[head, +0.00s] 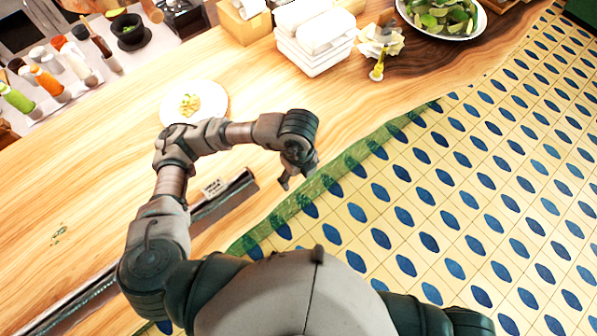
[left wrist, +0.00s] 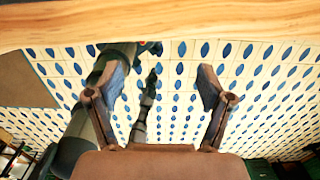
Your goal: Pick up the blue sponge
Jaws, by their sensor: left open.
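I cannot make out a blue sponge in either view. My left gripper (head: 297,180) hangs past the front edge of the wooden counter (head: 100,190), over the patterned floor. In the left wrist view, its two fingers (left wrist: 165,85) stand wide apart with nothing between them. The tiled floor shows between and beyond the fingers, and the counter's edge (left wrist: 160,22) crosses the top of that view. My right gripper does not show.
A white plate with food (head: 195,103) lies on the counter behind my left arm. The counter's left front is mostly clear.

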